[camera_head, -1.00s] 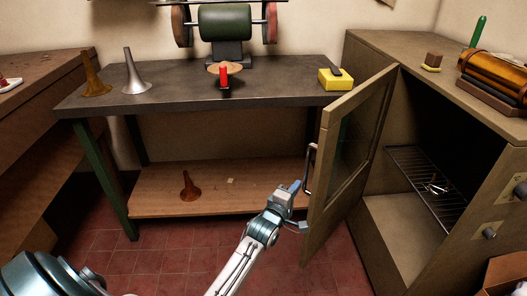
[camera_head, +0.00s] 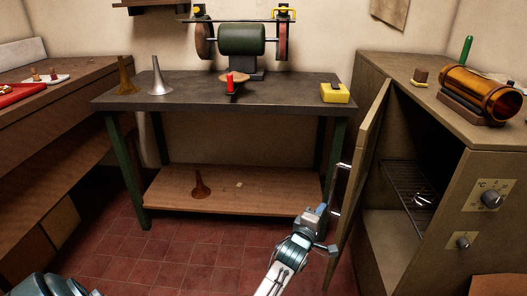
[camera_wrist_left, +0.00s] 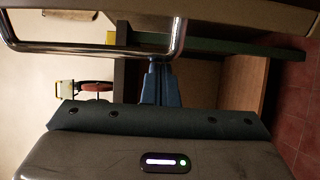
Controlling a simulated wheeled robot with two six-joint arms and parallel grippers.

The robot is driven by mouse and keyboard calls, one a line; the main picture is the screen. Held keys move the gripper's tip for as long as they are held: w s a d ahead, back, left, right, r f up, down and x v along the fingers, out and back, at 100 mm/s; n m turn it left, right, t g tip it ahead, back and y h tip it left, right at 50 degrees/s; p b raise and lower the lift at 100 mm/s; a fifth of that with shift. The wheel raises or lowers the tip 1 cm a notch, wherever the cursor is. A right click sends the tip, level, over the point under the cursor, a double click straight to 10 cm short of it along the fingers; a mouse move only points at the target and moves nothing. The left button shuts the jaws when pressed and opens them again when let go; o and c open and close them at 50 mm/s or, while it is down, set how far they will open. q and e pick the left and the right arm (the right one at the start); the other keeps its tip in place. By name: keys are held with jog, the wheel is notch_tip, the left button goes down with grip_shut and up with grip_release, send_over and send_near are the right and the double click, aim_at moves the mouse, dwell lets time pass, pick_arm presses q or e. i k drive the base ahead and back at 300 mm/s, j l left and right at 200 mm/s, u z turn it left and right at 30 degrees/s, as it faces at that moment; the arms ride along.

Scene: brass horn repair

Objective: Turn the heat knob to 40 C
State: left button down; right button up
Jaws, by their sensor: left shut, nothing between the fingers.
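The cabinet's upper knob (camera_head: 491,199) sits on a pale plate (camera_head: 467,197) marked °C, on the cabinet front at right. The number it points to is too small to read. A second, smaller knob (camera_head: 463,241) is below it. My left gripper (camera_head: 321,211) is shut and empty, low beside the open cabinet door, left of both knobs. In the left wrist view its blue fingers (camera_wrist_left: 160,85) are together, close to the door's metal handle (camera_wrist_left: 178,38). Whether they touch it I cannot tell. My right gripper is not in view.
The cabinet door (camera_head: 365,165) stands open between my left gripper and the knobs. Its handle (camera_head: 340,187) sticks out leftward. A wire rack (camera_head: 405,185) is inside the cabinet. The workbench (camera_head: 225,92) stands behind; the red tiled floor (camera_head: 190,250) is clear.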

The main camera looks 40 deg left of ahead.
aim_at(492, 200)
jog(key=l, duration=0.6)
jog(key=i+l, duration=0.15)
jog(key=l, duration=0.5)
jog(key=k+j, duration=0.1)
jog(key=k+l+u, duration=0.15)
jog(key=k+l, duration=0.05)
jog(key=l, duration=0.1)
